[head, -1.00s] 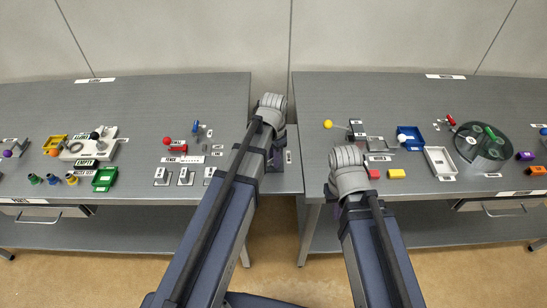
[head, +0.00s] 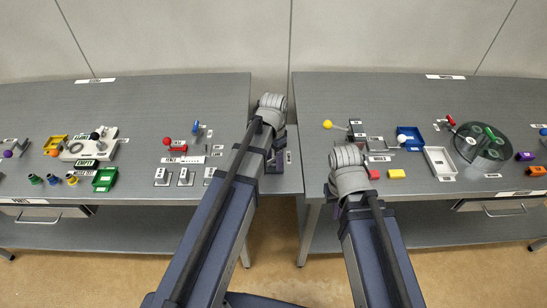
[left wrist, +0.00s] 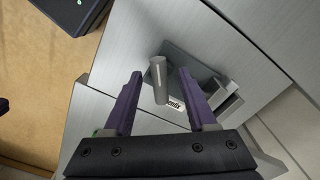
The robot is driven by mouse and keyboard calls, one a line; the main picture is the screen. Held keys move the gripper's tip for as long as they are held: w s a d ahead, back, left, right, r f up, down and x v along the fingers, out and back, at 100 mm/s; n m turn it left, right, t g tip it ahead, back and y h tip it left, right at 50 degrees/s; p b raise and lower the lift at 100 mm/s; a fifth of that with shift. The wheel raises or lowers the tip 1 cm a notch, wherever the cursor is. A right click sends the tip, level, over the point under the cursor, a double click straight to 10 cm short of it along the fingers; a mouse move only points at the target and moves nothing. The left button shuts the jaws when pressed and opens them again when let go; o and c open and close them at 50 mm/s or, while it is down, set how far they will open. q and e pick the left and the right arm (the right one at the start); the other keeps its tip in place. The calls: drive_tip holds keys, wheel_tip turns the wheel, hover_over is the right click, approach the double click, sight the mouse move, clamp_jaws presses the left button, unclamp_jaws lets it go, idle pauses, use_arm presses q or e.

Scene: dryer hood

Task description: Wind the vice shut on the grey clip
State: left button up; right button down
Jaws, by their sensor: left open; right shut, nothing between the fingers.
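In the left wrist view my left gripper (left wrist: 157,78) is open, its two purple fingers pointing at the bench. A grey upright cylinder, which looks like the vice's handle (left wrist: 159,85), shows between the fingertips, with no visible contact. It stands over a dark grey base with a white label. The vice (left wrist: 229,100) seems to be the grey block with raised parts to the right of the fingers. I cannot make out the grey clip for certain. In the head view my left arm covers most of this spot. My right gripper's fingers are hidden behind its own arm.
A narrow gap separates the left bench (head: 180,100) from the right bench (head: 350,90). A red-knobbed lever (head: 167,141) and several labelled fixtures stand left of my left arm. A yellow-knobbed lever (head: 328,124), a blue tray (head: 410,148) and a white tray (head: 448,176) lie to the right.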

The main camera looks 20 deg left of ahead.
use_arm(q)
drive_tip(key=shift+r+p, duration=2.8)
drive_tip(key=shift+r, duration=0.15)
drive_tip(key=s+d+n+y, duration=0.1)
drive_tip(key=s+d+n, duration=0.2)
drive_tip(key=s+d, duration=0.7)
drive_tip(key=s, duration=0.4)
drive_tip(key=shift+s+d+n, duration=0.15)
drive_tip(key=shift+d+n, duration=0.1)
drive_tip(key=shift+n, duration=0.15)
drive_tip(key=shift+c, duration=0.4)
